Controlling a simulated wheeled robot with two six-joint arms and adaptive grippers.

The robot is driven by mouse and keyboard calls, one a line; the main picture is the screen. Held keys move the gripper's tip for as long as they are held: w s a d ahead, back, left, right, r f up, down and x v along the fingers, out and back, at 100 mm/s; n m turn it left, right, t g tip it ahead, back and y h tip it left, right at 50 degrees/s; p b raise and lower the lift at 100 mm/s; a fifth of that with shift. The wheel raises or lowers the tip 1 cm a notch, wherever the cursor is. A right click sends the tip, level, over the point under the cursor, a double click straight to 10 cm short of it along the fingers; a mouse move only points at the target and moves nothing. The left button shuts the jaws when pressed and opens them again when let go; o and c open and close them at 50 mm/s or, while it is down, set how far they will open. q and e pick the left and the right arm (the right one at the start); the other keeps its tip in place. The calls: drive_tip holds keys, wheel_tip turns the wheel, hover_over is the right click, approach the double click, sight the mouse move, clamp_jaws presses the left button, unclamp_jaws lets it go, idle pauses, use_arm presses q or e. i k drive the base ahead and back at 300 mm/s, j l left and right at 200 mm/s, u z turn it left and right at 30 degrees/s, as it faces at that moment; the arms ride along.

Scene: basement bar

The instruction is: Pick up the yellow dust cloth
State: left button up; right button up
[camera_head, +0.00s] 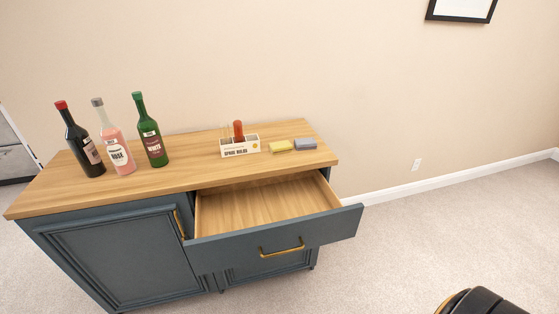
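The yellow dust cloth (280,146) is a small folded pad lying flat on the wooden top of a blue-grey cabinet. Neither of my grippers can be made out in the head view, and nothing touches the cloth.
The cabinet (110,257) has its upper right drawer (260,210) pulled out, empty inside, below the cloth. A black bottle (82,147), a pink bottle (116,146) and a green bottle (151,138) stand at the left. Carpet on the right is mostly clear.

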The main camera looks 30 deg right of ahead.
sight(284, 147)
drive_tip(key=l+u, duration=0.15)
drive_tip(key=u, duration=0.2)
drive_tip(key=l+u, duration=0.1)
drive_tip(key=u, duration=0.25)
drive_tip(key=l+u, duration=0.1)
drive_tip(key=l, duration=0.35)
drive_tip(key=l+u, duration=0.15)
drive_tip(key=l, duration=0.25)
drive_tip(key=k+l+u, duration=0.1)
drive_tip(key=l, duration=0.3)
drive_tip(key=k+l+u, duration=0.15)
drive_tip(key=l, duration=0.3)
drive_tip(key=k+l+u, duration=0.1)
drive_tip(key=l, duration=0.3)
drive_tip(key=k+l+u, duration=0.1)
drive_tip(key=l, duration=0.3)
drive_tip(key=k+l+u, duration=0.15)
drive_tip(key=l, duration=0.25)
